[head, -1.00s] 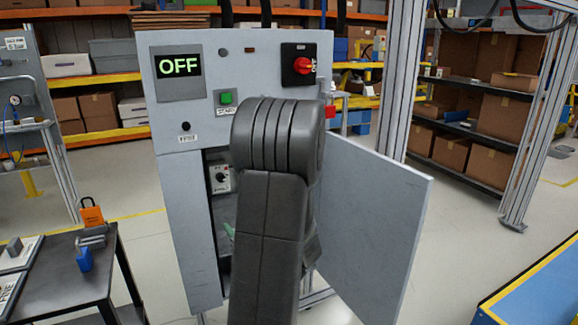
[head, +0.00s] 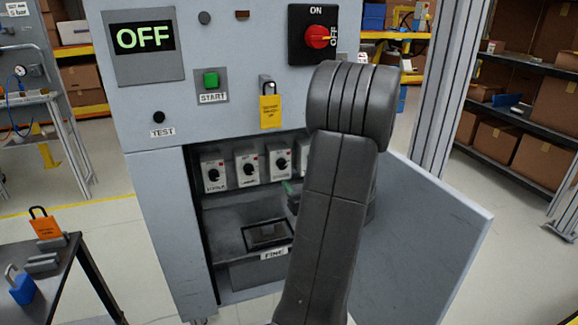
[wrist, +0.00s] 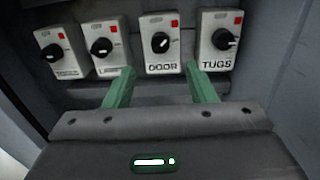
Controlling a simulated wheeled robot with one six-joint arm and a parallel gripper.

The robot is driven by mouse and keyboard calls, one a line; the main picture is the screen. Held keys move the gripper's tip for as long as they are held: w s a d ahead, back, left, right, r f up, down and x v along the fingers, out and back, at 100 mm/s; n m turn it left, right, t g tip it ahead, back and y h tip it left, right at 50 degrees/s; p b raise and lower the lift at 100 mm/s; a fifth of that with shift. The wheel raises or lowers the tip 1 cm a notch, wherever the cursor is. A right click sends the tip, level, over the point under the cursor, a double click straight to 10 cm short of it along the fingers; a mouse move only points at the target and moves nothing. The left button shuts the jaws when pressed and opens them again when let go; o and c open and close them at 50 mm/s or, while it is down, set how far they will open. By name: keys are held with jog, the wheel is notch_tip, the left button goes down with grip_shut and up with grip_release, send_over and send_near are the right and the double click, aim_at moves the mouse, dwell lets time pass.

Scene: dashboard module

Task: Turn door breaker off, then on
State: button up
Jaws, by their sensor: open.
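The door breaker (wrist: 164,45) is a pale box labelled DOOR in the wrist view, with a black round knob whose white mark slants to the upper right. It sits between the breaker marked with a word starting with L (wrist: 105,47) and the TUGS breaker (wrist: 214,44). My gripper (wrist: 160,88) is open and empty; its two green fingers are spread below and in front of the door breaker, seemingly apart from it. In the head view my arm hides most of the gripper and part of the breaker row (head: 247,168), whose labels are too small to read.
A dark side table (head: 70,275) stands at the left.

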aim_at(283, 165)
jog(key=x, duration=1)
jog(key=shift+w+a+f, duration=0.1)
jog(key=shift+w, duration=0.3)
jog(key=c, duration=1)
